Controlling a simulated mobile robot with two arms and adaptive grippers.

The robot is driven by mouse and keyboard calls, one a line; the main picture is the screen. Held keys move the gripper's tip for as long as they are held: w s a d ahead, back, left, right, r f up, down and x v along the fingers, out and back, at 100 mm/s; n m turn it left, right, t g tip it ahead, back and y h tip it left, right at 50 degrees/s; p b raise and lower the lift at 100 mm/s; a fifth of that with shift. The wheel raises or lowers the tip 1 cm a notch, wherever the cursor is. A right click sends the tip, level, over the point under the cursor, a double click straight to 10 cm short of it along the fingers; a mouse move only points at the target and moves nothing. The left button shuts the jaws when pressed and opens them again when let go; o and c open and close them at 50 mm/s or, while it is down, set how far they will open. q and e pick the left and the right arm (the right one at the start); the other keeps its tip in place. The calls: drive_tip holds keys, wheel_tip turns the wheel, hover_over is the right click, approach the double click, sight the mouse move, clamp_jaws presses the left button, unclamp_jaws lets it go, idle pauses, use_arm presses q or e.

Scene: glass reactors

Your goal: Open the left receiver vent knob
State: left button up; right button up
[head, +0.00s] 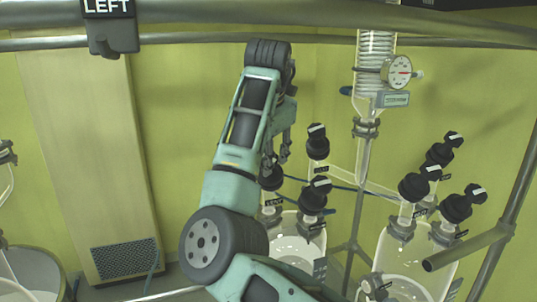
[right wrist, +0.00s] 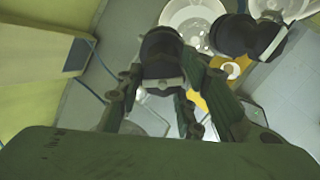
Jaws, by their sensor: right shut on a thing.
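The left receiver (head: 290,250) is a clear glass vessel with black knobs on top, at the lower middle of the head view. My right gripper (head: 272,160) reaches down over its left-hand knob, the vent knob (head: 270,180), which has a small dark label below it. In the right wrist view the fingers of my right gripper (right wrist: 164,76) are shut on this black knob (right wrist: 161,48), one finger on each side. A pale bar crosses the knob between them. The fingers partly cover the knob in the head view. My left gripper is not in view.
Other black knobs stand close by on the left receiver, one in front (head: 315,195) and one behind (head: 317,142). A right receiver (head: 395,255) carries several similar knobs. A glass column with a round gauge (head: 397,71) rises behind. A metal rail (head: 200,40) crosses the top.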

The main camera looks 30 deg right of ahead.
drive_tip(key=shift+a+r+n, duration=0.1)
drive_tip(key=shift+n, duration=1.8)
drive_tip(key=o, duration=0.9)
drive_tip(key=shift+o, duration=1)
drive_tip(key=shift+w+a, duration=0.1)
drive_tip(key=shift+a, duration=0.1)
drive_tip(key=shift+r, duration=0.15)
drive_tip(key=v, duration=1.1)
drive_tip(key=shift+a+r, duration=0.2)
drive_tip(key=shift+a, duration=0.05)
